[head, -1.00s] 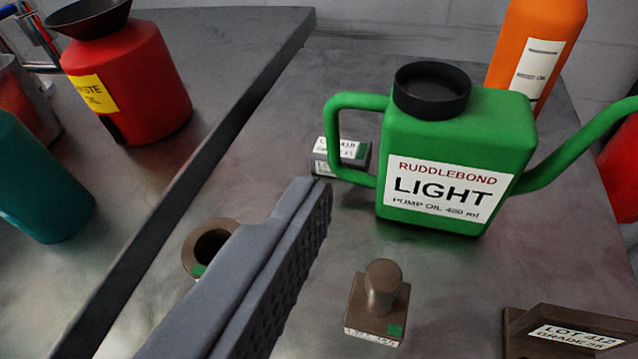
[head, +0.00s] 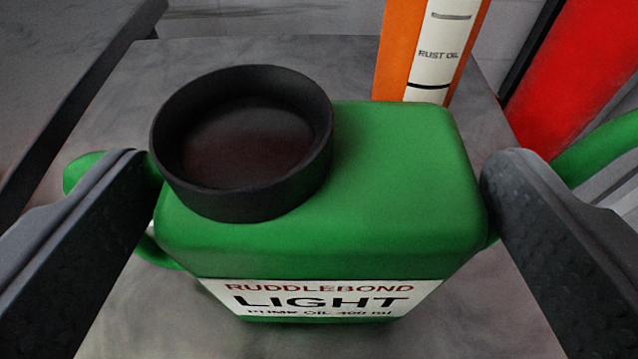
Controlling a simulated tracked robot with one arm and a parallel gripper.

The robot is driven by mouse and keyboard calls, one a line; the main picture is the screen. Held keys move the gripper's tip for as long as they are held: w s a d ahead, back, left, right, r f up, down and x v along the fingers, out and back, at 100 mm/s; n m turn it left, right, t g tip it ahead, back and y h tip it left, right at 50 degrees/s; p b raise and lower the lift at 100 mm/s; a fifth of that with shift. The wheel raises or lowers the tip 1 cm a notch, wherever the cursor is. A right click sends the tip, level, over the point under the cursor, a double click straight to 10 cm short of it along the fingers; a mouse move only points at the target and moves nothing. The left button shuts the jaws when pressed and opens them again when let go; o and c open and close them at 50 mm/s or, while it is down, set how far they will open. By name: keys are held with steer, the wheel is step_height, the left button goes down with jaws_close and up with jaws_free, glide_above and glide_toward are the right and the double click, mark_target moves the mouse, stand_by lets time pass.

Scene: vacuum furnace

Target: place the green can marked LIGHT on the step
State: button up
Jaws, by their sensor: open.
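The green can marked LIGHT (head: 400,190) stands upright on the grey metal surface, close in front of the camera. Its round black cap (head: 245,140) is at its top left, and its white label faces me. My gripper (head: 318,170) is open, with one finger at each side of the can. The left finger crosses in front of the can's handle; the right finger is close to the can's right side, in front of the spout. I cannot tell whether either finger touches the can. The step cannot be made out.
An orange container marked RUST OIL (head: 432,50) stands just behind the can. A large red object (head: 585,70) is at the far right. The grey surface (head: 300,55) shows bare behind the can, and a dark edge (head: 80,95) runs along its left.

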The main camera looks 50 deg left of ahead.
steer(key=x, duration=0.2)
steer(key=shift+w+a, duration=0.2)
steer(key=c, duration=0.9)
